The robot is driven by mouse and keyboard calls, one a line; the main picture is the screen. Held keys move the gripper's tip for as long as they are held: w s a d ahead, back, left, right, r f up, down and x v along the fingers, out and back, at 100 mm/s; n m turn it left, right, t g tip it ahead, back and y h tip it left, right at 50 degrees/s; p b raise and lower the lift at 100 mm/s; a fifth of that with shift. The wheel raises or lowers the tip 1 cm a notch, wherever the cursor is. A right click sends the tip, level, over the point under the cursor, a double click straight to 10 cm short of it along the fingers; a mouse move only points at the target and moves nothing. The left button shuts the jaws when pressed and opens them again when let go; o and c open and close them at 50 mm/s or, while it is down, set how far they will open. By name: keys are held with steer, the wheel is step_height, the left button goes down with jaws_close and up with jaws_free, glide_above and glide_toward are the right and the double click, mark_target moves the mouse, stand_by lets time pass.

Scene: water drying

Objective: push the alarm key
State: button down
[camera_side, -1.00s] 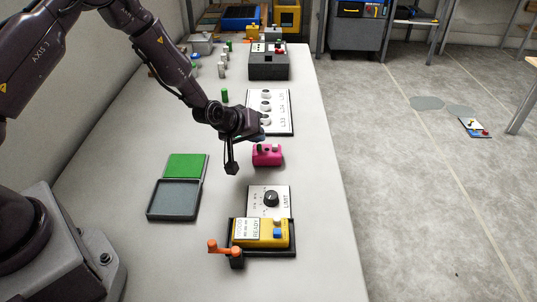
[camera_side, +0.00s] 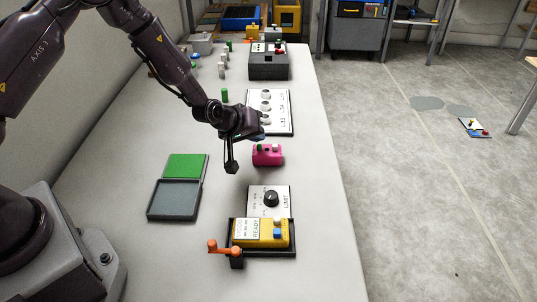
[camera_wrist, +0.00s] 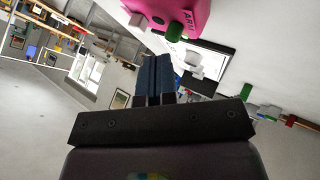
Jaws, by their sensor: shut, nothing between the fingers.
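A pink box (camera_side: 267,156) with small keys on top sits mid-table, just below my gripper in the side view. I cannot read which key is the alarm key. My gripper (camera_side: 259,135) is shut and empty, above and behind the pink box and apart from it. In the wrist view its dark fingers (camera_wrist: 154,72) are together, to the left of the green key.
A yellow device (camera_side: 260,234) reading READY sits in a dark tray beside an orange-handled lever (camera_side: 226,247). A white dial panel (camera_side: 281,190) stands behind it. A white knob panel (camera_side: 283,123) and dark button box (camera_side: 268,68) lie farther back. A green-lidded case (camera_side: 172,199) is at left.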

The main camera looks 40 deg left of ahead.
mark_target(257, 145)
steer(key=shift+r, duration=0.35)
step_height(257, 145, up, 6)
stand_by(0.6)
